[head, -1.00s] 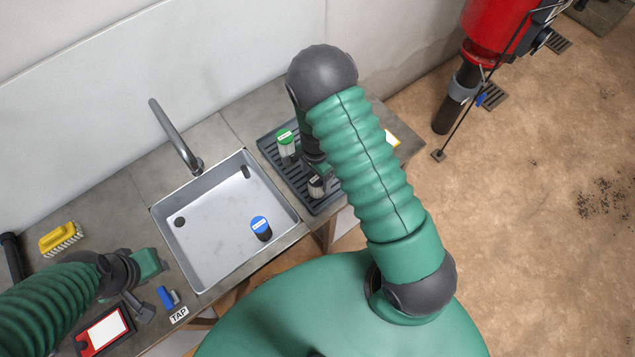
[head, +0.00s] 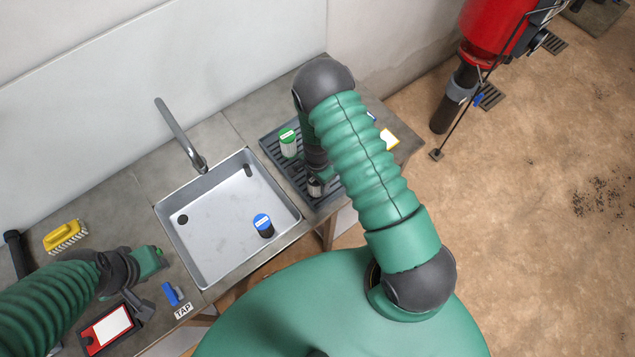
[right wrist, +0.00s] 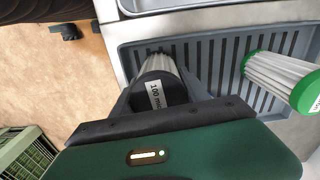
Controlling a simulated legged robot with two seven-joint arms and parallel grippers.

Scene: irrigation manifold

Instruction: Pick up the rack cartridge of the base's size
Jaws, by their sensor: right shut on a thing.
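In the right wrist view a pale ribbed cartridge with a black cap (right wrist: 160,92), its label reading about "100 mic", stands between the dark fingers of my right gripper (right wrist: 163,84), which is shut on it. In the head view this cartridge (head: 315,188) is partly hidden by my right gripper (head: 317,178) at the rack's near side. A blue-capped cartridge (head: 263,225) is in the sink. My left gripper (head: 152,262) is over the left counter; its jaws are unclear.
The sink (head: 215,215) with its tap (head: 182,135) lies left of the rack. A yellow brush (head: 64,236), a red-framed panel (head: 107,328), a small blue item (head: 172,294) and a TAP label (head: 183,311) are on the left counter. Red equipment (head: 490,35) stands at right.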

